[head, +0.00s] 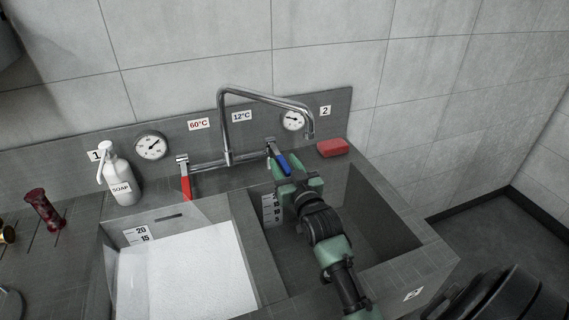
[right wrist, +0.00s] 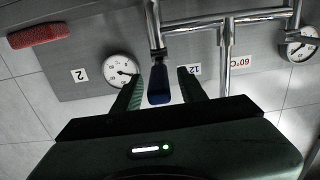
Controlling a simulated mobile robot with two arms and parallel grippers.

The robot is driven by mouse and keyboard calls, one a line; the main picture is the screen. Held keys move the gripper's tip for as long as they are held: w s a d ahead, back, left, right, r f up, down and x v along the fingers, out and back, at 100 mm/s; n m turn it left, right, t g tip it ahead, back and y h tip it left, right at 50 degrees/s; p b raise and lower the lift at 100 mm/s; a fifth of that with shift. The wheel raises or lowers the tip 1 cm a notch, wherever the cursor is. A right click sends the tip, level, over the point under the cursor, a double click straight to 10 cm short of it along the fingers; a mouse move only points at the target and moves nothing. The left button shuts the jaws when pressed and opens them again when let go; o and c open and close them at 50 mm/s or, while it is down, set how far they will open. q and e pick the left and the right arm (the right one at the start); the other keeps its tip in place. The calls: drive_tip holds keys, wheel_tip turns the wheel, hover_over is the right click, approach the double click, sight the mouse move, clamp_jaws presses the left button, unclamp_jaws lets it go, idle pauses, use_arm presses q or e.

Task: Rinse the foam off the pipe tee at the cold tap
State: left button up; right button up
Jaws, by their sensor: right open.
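The cold tap has a blue lever (head: 283,163) under the 12°C label (head: 242,115). My right gripper (head: 289,176) is open at this lever. In the right wrist view the blue lever (right wrist: 159,92) hangs between the two open fingers (right wrist: 160,92), with gaps at both sides. The chrome spout (head: 310,128) points down over the right basin (head: 372,215), and no water stream shows. I cannot make out a pipe tee; my arm hides part of the right basin. White foam (head: 185,270) fills the left basin. My left gripper is not in view.
The hot tap's red lever (head: 186,187) is at the left under the 60°C label (head: 198,124). A soap bottle (head: 120,176), a dark red fitting (head: 44,209) and a red sponge (head: 333,147) stand around the basins. Two gauges (head: 151,147) are on the backsplash.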

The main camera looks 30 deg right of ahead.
clamp_jaws()
idle(1.4)
